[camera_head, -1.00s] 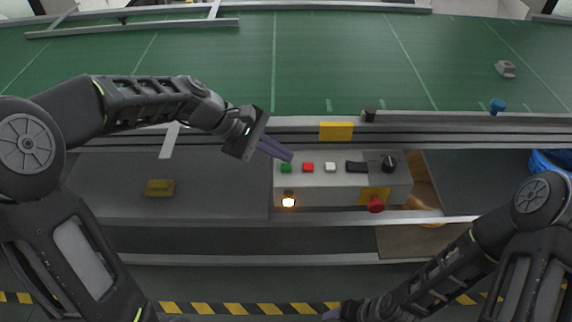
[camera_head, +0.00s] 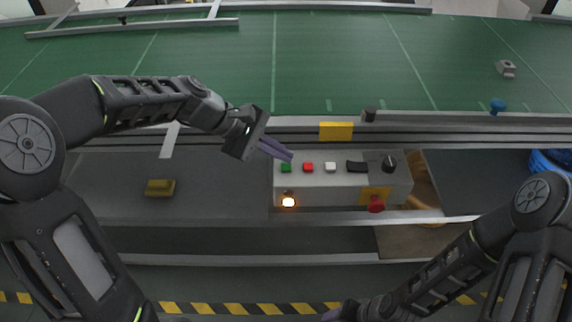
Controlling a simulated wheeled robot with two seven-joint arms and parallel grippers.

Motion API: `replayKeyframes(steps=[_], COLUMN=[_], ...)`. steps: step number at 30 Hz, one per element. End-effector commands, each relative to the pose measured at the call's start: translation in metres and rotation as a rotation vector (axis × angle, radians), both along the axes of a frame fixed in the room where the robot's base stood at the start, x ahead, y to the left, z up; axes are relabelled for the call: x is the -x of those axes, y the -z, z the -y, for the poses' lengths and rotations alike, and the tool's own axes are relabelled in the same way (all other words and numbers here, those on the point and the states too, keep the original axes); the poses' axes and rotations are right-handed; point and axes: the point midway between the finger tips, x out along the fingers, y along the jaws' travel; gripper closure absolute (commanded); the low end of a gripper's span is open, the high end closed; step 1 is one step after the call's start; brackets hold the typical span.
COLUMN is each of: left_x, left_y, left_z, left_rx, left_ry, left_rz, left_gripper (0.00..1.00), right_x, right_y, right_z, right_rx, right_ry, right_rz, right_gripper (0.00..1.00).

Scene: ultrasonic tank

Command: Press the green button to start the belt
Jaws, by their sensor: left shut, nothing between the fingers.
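A grey control box (camera_head: 335,190) sits at the front edge of the conveyor. On its top the green button (camera_head: 286,168) is at the left end, with a red button (camera_head: 308,167) and a white button (camera_head: 330,167) to its right. My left gripper (camera_head: 291,157) is shut and empty, its fingertips just above and behind the green button; I cannot tell whether they touch it. The green belt (camera_head: 330,60) runs across the back. My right gripper (camera_head: 332,314) shows only in part at the bottom edge, far from the box.
A yellow block (camera_head: 160,188) lies on the shelf at left. A grey part (camera_head: 505,69) is on the belt.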

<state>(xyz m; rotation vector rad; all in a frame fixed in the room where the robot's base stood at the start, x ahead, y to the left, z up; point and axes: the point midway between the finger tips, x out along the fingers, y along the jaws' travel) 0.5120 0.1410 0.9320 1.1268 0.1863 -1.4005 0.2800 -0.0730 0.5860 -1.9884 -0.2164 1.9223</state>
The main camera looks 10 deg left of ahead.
Motion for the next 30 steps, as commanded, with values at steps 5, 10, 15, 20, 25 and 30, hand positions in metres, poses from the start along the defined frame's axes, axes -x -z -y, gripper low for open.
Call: replayKeyframes(steps=[5, 10, 15, 20, 25, 30], left_x=[0.000, 0.000, 0.000, 0.000, 0.000, 0.000], left_y=[0.007, 0.008, 0.008, 0.009, 0.010, 0.013], left_z=[0.000, 0.000, 0.000, 0.000, 0.000, 0.000], left_rx=[0.000, 0.000, 0.000, 0.000, 0.000, 0.000], left_ry=[0.000, -0.001, -0.001, 0.000, -0.001, -0.001], left_rz=[-0.001, -0.001, -0.001, 0.000, -0.001, -0.001], left_gripper=[1.00, 1.00, 1.00, 1.00, 1.00, 1.00], right_x=[0.000, 0.000, 0.000, 0.000, 0.000, 0.000], right_y=[0.004, 0.005, 0.005, 0.005, 0.006, 0.008], right_z=[0.000, 0.000, 0.000, 0.000, 0.000, 0.000], right_rx=[0.000, 0.000, 0.000, 0.000, 0.000, 0.000], right_ry=[0.000, 0.000, 0.000, 0.000, 0.000, 0.000], right_rz=[0.000, 0.000, 0.000, 0.000, 0.000, 0.000], right_gripper=[0.41, 0.41, 0.41, 0.41, 0.41, 0.41])
